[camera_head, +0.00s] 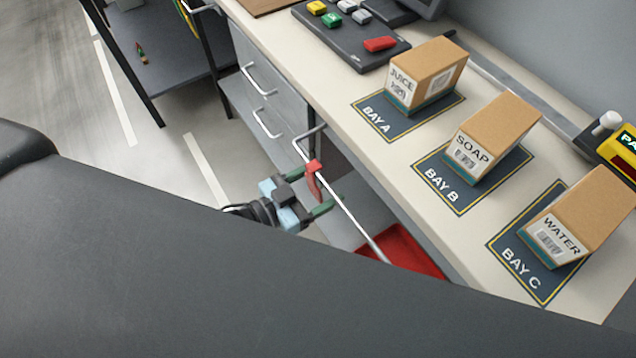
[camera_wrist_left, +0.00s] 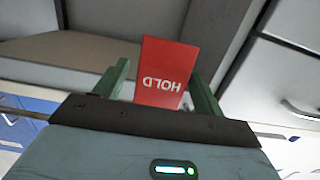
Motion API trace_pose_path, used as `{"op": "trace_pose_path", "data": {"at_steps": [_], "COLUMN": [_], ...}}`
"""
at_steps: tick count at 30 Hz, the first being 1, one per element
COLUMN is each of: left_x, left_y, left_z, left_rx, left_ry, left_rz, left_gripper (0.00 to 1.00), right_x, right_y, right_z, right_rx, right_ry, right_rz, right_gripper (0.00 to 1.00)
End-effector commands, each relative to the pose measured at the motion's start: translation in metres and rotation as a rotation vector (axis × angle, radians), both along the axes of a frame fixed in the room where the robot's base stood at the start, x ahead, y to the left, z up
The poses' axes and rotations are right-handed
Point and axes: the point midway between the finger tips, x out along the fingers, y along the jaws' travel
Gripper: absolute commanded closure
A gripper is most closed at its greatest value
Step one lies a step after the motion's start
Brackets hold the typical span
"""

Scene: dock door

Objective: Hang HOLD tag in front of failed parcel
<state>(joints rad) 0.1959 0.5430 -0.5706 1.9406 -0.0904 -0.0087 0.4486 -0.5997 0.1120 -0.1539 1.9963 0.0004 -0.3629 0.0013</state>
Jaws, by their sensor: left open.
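The red HOLD tag (camera_head: 314,179) hangs at the thin front rail (camera_head: 345,213) of the counter, near the rail's far end. In the left wrist view the HOLD tag (camera_wrist_left: 165,72) stands between the green fingers, its lettering upside down. My left gripper (camera_head: 313,190) is open around the tag; finger contact is unclear. It also shows in the left wrist view (camera_wrist_left: 160,85). Three parcels stand on the counter: JUICE (camera_head: 427,76) on Bay A, SOAP (camera_head: 494,140) on Bay B, WATER (camera_head: 580,220) on Bay C. No failure mark is readable on them. My right gripper is out of view.
A red tray (camera_head: 408,258) lies below the rail. A dark panel (camera_head: 350,38) with colored blocks sits at the counter's far end. A yellow-edged device (camera_head: 622,150) stands at right. Drawers (camera_head: 262,88) with handles are under the counter. A dark shelf (camera_head: 165,50) stands beyond.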

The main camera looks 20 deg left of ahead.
Motion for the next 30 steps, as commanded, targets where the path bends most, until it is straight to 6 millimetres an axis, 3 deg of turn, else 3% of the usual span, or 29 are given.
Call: {"op": "trace_pose_path", "data": {"at_steps": [8,21,30], "left_x": [-0.008,-0.054,-0.061], "left_y": [0.006,0.042,0.048], "left_z": [-0.001,0.003,0.006], "left_rx": [0.001,0.000,0.001], "left_ry": [0.004,0.004,-0.001], "left_rz": [0.000,0.001,0.000], "left_gripper": [0.30,0.30,0.30], "right_x": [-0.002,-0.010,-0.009], "right_y": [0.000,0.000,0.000], "right_z": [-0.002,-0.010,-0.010], "right_rx": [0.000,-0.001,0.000], "right_ry": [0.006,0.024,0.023], "right_rz": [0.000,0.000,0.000], "right_gripper": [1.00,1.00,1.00]}}
